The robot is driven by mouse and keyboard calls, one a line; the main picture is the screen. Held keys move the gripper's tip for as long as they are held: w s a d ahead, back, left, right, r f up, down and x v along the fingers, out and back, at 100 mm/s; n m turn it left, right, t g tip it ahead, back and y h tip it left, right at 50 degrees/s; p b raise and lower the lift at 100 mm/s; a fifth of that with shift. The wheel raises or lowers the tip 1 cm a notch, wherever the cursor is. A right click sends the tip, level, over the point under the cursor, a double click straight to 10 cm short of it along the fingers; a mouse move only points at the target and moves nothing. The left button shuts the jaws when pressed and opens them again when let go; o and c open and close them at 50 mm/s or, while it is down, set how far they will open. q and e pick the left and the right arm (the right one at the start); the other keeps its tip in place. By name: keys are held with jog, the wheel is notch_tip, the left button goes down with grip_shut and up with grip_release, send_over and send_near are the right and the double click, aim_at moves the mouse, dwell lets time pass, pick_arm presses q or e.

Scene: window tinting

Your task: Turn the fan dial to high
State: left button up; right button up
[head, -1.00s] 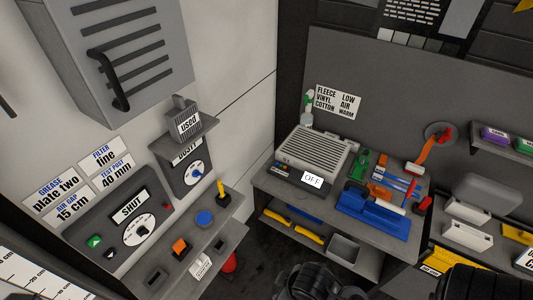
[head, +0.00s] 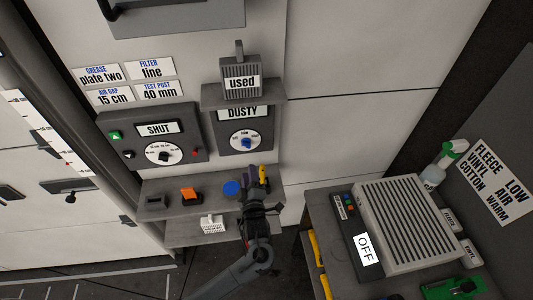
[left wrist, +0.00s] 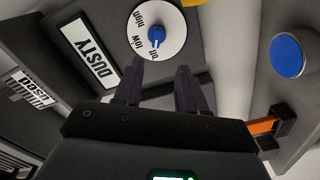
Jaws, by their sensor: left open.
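The fan dial (head: 247,142) is a white disc with a blue knob on a dark grey panel, under a "DUSTY" sign. In the left wrist view the dial (left wrist: 157,35) shows the words off, low and high, and its blue knob appears to point towards off. My left gripper (head: 258,180) is open and empty, just below the dial. In the left wrist view its two dark fingers (left wrist: 157,80) are spread apart, with the knob beyond their tips, and they look clear of it. My right gripper is out of view.
A "used" filter (head: 241,82) stands on a ledge above the dial. A "SHUT" panel (head: 158,130) is to the left. Below is a shelf (head: 172,184) with an orange block (head: 191,195), a blue disc (head: 232,188) and a yellow-handled item (head: 262,168) close by the gripper. A bench with a vented unit (head: 415,220) is right.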

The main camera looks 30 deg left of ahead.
aim_at(245, 147)
pick_arm(q)
jog(key=x, duration=0.7)
jog(key=p+x, duration=0.1)
jog(key=x, duration=0.3)
jog(key=shift+w+r, duration=0.15)
jog(key=shift+r, duration=0.2)
grip_shut()
